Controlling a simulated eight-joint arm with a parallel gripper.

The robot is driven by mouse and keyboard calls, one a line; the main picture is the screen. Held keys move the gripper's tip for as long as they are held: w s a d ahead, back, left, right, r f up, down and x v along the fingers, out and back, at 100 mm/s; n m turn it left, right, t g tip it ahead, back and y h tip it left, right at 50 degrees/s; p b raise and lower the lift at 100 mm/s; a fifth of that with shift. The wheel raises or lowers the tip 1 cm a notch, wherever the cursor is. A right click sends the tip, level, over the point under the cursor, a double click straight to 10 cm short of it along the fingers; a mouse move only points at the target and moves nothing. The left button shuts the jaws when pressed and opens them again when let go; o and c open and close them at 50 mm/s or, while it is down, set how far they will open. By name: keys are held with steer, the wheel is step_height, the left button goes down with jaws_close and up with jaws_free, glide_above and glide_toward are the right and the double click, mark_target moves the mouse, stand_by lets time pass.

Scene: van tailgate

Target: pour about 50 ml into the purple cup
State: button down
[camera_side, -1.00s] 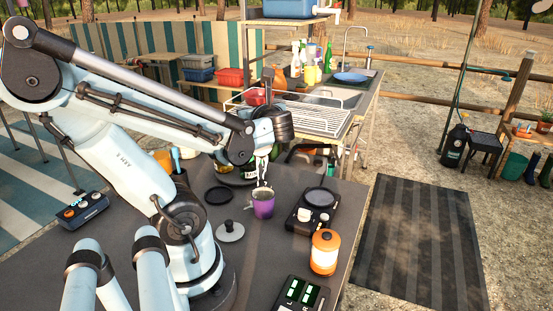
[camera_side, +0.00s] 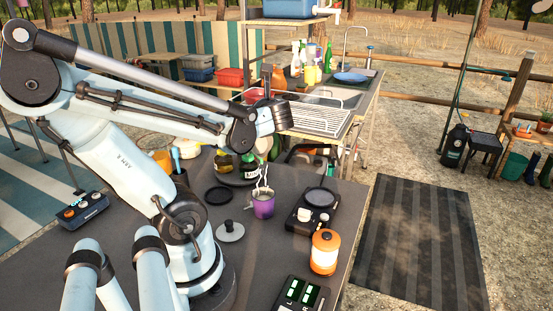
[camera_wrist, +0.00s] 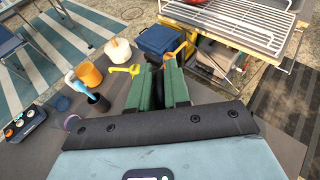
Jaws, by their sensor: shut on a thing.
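The purple cup (camera_side: 263,207) stands upright on the dark table, with pale wisps above its rim. I cannot see its contents or how full it is. My gripper (camera_wrist: 160,82) has green fingers, shut on a dark thing (camera_wrist: 154,68) that shows only partly between them. I cannot tell its full shape or whether it is tilted. The cup cannot be made out in the wrist view.
A black burner unit (camera_side: 313,208) and an orange lantern (camera_side: 324,252) stand right of the cup. A grey lid (camera_side: 230,231) and a black disc (camera_side: 219,195) lie left of it. A dark utensil holder (camera_wrist: 98,103) and orange mug (camera_wrist: 88,73) are farther left.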

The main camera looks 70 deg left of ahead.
steer(key=shift+a+f+h, duration=0.3)
steer(key=shift+a+h, duration=0.05)
steer(key=shift+h, duration=0.05)
steer(key=a+h, duration=0.2)
steer(key=h, duration=0.1)
steer(key=shift+r+h+b, duration=0.15)
steer(key=shift+h+b, duration=0.15)
steer(key=shift+b, duration=0.1)
steer(key=shift+w+a+f+n+h+b, duration=0.15)
steer(key=shift+a+f+h, duration=0.25)
steer(key=shift+a+h, duration=0.5)
steer(key=shift+s+a+f+n+h+b, duration=0.1)
steer(key=shift+a+f+n+h+b, duration=0.2)
steer(key=shift+a+h, duration=0.55)
steer(key=shift+f, duration=0.15)
